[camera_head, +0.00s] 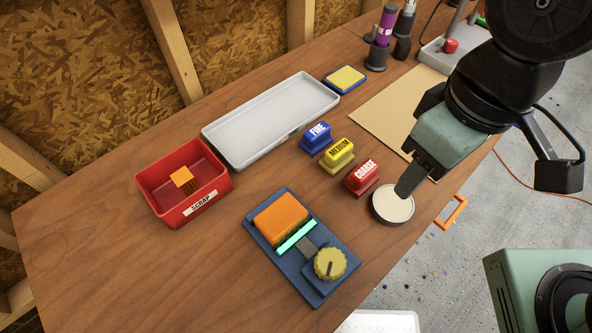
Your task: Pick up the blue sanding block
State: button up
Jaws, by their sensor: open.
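The blue sanding block (316,138), labelled FINE, stands on the wooden bench at the far end of a row of sanding blocks. The yellow MEDIUM block (337,155) and the red COARSE block (361,177) stand nearer in the same row. My gripper (404,190) is open and points down at the right, over or beside a round dish. It is right of the red block and apart from the blue one. One finger shows clearly; the rest of the jaws is hidden by the gripper body.
A pale tray (205,133) lies left of the blocks. A red SCRAP bin (172,213) holds an orange cube (184,180). A blue fixture (262,238) with an orange block and knob, a round dish (393,208), a brown board (372,108) and a blue-yellow pad (345,79) surround the row.

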aim_at(316, 139)
jog(key=k, duration=0.25)
jog(key=k+j+u, duration=0.1)
jog(key=k+u, duration=0.25)
jog(key=k, duration=0.15)
jog(key=k+j+u, duration=0.2)
jog(key=k+u, duration=0.15)
jog(key=k, duration=0.15)
jog(key=i+l+u, duration=0.15)
jog(key=l+u, duration=0.25)
jog(key=i+l+u, duration=0.15)
jog(key=u, duration=0.3)
jog(key=l+u, duration=0.4)
jog(key=i+l, duration=0.1)
jog(key=l, duration=0.5)
